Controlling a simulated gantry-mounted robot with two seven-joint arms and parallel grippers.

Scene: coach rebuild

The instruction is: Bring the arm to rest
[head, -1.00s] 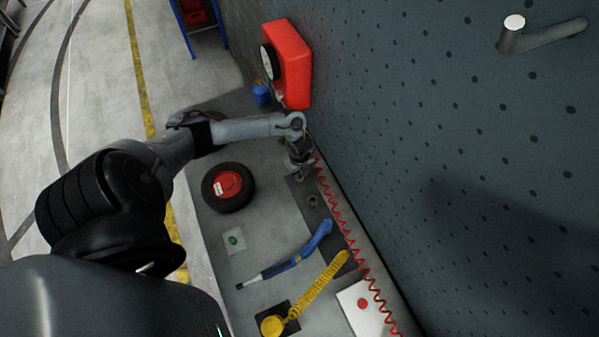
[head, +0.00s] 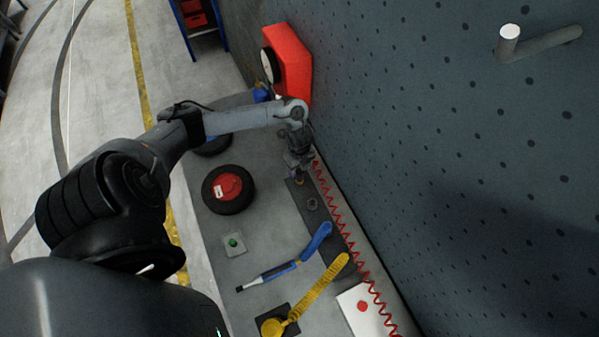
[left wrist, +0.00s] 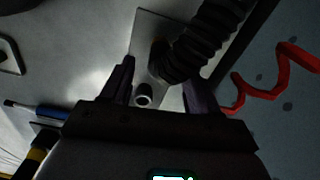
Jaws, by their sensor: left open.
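My left arm reaches in from the left in the head view, and its gripper (head: 298,170) points down near the wall edge, over a dark strip (head: 325,232). In the left wrist view the left gripper (left wrist: 157,78) has its two fingers apart. A small round metal fitting (left wrist: 143,97) shows between and below the fingers, and a black ribbed piece (left wrist: 207,38) lies beyond them. I see nothing held; whether the fingers touch the fitting I cannot tell. My right gripper is not in view.
A red-hubbed wheel (head: 229,189), a green-button pad (head: 233,243), a blue-handled tool (head: 290,264) and a yellow strap (head: 315,292) lie on the grey surface. A red coiled hose (head: 344,225) runs along the pegboard wall (head: 450,140). A red box (head: 292,60) stands behind my arm.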

